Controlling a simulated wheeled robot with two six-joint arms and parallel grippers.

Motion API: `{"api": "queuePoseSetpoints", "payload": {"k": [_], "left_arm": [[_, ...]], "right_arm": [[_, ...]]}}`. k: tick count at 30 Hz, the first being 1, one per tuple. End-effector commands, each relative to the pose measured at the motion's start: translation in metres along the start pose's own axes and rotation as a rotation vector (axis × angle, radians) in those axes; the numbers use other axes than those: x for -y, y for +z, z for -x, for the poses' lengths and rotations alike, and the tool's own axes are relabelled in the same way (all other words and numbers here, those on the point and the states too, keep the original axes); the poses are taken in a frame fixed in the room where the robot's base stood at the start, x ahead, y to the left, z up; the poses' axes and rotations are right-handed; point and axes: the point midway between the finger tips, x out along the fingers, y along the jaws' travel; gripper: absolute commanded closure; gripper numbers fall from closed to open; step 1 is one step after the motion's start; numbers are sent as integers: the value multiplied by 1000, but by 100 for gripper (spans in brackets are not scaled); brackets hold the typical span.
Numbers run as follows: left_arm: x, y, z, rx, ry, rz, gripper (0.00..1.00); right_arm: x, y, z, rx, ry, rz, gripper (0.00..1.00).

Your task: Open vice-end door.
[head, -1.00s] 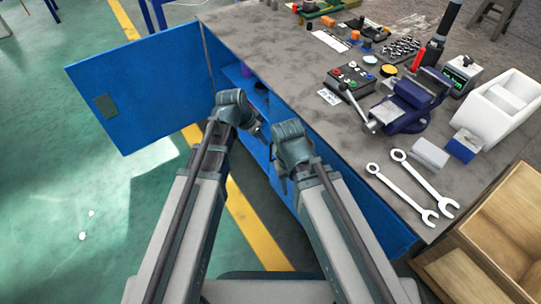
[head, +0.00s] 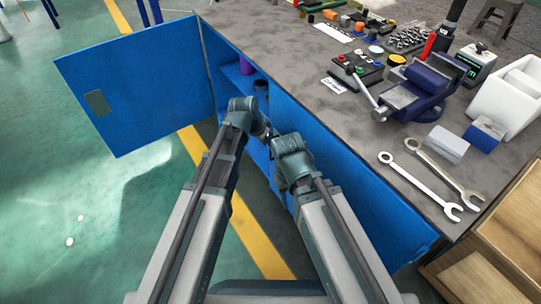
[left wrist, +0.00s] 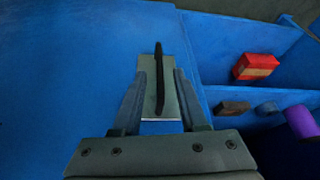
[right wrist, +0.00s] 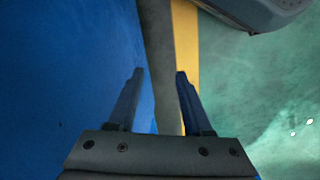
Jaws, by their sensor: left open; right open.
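The bench's vice-end door is the shut blue front panel (head: 310,140) below the vice (head: 415,95). My left gripper (head: 268,133) is open close to the cabinet front. In the left wrist view its fingers (left wrist: 160,73) stand to either side of a grey plate with a dark handle bar (left wrist: 159,80) on a blue panel (left wrist: 75,70); I cannot tell whether they touch. An open compartment with a red box (left wrist: 256,67) shows beside this panel. My right gripper (right wrist: 160,73) is open and empty, beside a blue surface (right wrist: 60,80). Its fingertips are hidden in the head view.
The other blue door (head: 140,80) stands wide open at the left. Two wrenches (head: 420,186), a control box (head: 356,67) and other tools lie on the grey benchtop (head: 290,50). A wooden crate (head: 500,235) stands at lower right. Green floor (head: 60,200) is clear at left.

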Motion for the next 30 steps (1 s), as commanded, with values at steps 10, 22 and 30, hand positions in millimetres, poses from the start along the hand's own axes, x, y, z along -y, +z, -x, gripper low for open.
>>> {"api": "queuePoseSetpoints", "payload": {"k": [10, 22, 30], "left_arm": [[0, 0, -36, 0, 0, 0, 58], [0, 0, -35, 0, 0, 0, 85], [0, 0, -35, 0, 1, 0, 100]], "right_arm": [[4, -2, -33, -1, -2, -2, 50], [4, -2, -32, -1, -2, -3, 50], [4, -2, -32, -1, -2, -3, 50]]}}
